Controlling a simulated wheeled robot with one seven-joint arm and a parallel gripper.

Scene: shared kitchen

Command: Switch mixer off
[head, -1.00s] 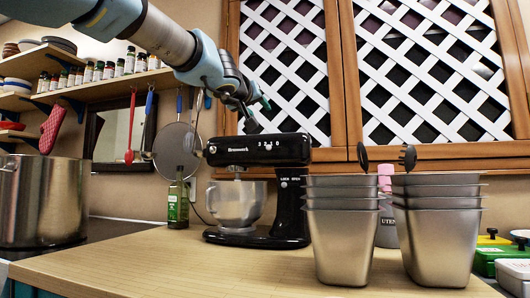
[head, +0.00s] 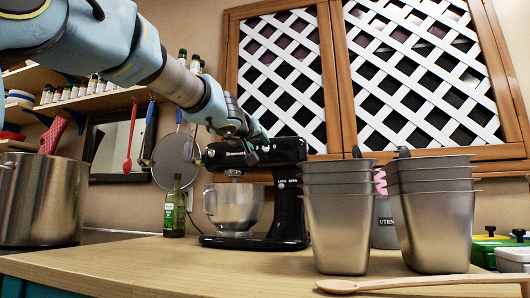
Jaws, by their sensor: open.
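The black mixer (head: 283,151) stands on the wooden counter with its head level over a steel bowl (head: 236,205). My arm reaches in from the upper left. My gripper (head: 252,146) is open, in front of or touching the side of the mixer head, and covers part of its brand lettering. I cannot tell whether it touches. The lock/open control (head: 282,186) shows on the mixer's neck. The speed control on the head's side is small and hard to make out beside my gripper.
Two stacks of steel containers (head: 339,235) (head: 436,235) stand to the right of the mixer. A green bottle (head: 175,207) is to its left, and a large pot (head: 40,200) is at far left. A wooden spoon (head: 400,284) lies at the front right. The counter's front middle is clear.

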